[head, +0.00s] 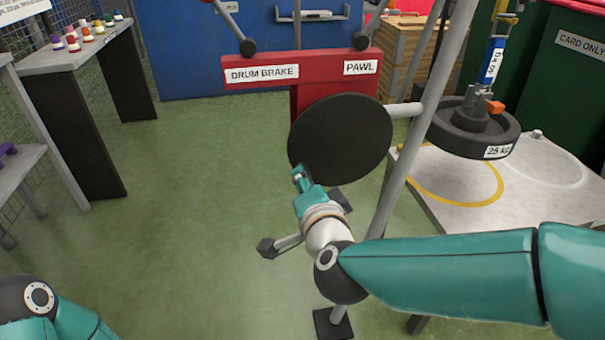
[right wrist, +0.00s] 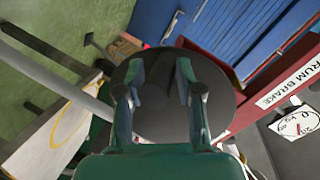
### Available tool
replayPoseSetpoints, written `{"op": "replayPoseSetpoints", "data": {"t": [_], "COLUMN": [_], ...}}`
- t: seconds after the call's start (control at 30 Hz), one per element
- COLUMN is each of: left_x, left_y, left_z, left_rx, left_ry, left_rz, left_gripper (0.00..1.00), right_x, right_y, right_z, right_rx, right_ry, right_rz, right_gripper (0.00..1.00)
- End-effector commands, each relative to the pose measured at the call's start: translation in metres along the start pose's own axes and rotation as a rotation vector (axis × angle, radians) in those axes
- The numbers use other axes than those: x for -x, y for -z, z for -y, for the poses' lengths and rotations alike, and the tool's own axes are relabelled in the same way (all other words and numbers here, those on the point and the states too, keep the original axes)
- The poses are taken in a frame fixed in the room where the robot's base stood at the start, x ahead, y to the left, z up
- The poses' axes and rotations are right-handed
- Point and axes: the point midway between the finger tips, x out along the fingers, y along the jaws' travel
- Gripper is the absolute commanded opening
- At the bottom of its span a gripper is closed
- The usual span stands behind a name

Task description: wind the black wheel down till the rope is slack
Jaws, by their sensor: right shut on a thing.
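The black wheel (head: 340,135) faces me on the red stand in the head view, and it also shows behind the fingers in the right wrist view (right wrist: 165,115). My right gripper (head: 303,180) is at the wheel's lower left edge. Its fingers are shut on a dark part of the wheel, probably its handle, mostly hidden by the fingers (right wrist: 163,75). A black 25 kg weight (head: 463,140) hangs upright under a blue link (head: 493,60) and seems to be above the platform. The rope itself is not clearly visible. My left gripper is out of view.
The pale platform (head: 540,185) has a yellow ring on top. The red panel (head: 300,72) carries DRUM BRAKE and PAWL labels, with levers above. A grey post (head: 400,165) stands right of the wheel. A bench (head: 85,52) is at the left; green floor (head: 190,200) is clear.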

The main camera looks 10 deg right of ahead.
Motion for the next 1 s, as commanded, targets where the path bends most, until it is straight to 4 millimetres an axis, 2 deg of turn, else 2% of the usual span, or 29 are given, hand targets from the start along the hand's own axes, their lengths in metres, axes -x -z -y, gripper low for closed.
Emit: {"op": "replayPoseSetpoints", "data": {"t": [0.27, 0.7, 1.0], "left_x": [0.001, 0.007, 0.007], "left_y": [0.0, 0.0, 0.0], "left_z": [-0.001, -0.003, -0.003], "left_rx": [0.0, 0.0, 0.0], "left_ry": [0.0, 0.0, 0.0], "left_rz": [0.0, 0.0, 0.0], "left_gripper": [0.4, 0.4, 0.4], "right_x": [-0.001, -0.004, -0.004], "right_y": [0.0, 0.002, 0.002], "right_z": [-0.007, -0.024, -0.025], "right_rx": [0.02, 0.189, 0.2], "right_ry": [-0.015, -0.041, -0.042], "right_rz": [-0.005, -0.042, -0.044], "right_gripper": [0.0, 0.0, 0.0]}}
